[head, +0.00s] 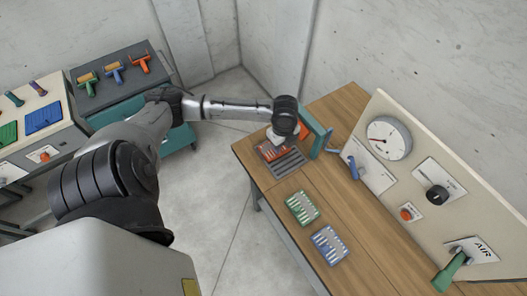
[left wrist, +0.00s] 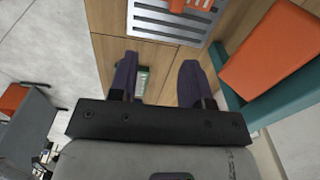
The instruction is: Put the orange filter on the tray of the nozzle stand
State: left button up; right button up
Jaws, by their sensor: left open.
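The orange filter (head: 271,153) lies on the dark slatted tray (head: 289,165) of the nozzle stand, at the far left end of the wooden table. In the left wrist view its orange end (left wrist: 205,4) shows at the top edge, on the grey slatted tray (left wrist: 165,27); the rest is cut off. The teal stand (head: 318,131) rises beside the tray. My left gripper (head: 277,139) is over the tray by the filter in the head view. In the left wrist view its dark purple fingers (left wrist: 157,82) are apart with nothing held between them. My right gripper is out of view.
A green filter (head: 302,208) and a blue filter (head: 330,245) lie on the table nearer the front. A panel with a gauge (head: 389,139) and a green AIR lever (head: 450,270) stands along the right. A tool bench (head: 120,75) is at the left.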

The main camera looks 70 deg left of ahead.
pick_arm(q)
jog(key=s+d+f+n+t+h, duration=0.1)
jog(key=s+d+f+n, duration=0.3)
jog(key=d, duration=0.5)
jog(key=s+d+f+n+t+h, duration=0.1)
jog(key=s+d+f, duration=0.1)
jog(key=s+d, duration=0.5)
jog(key=s+d+r+n+t+y, duration=0.1)
jog(key=s+d+r+n, duration=0.2)
jog(key=s+n, duration=0.3)
jog(key=d+n, duration=0.1)
jog(key=n, duration=0.1)
jog(key=shift+s+r+n+y, duration=0.25)
jog(key=shift+s+n+y, duration=0.05)
jog(key=shift+s+y, duration=0.1)
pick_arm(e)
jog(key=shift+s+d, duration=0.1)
pick_arm(q)
jog(key=shift+o, duration=0.3)
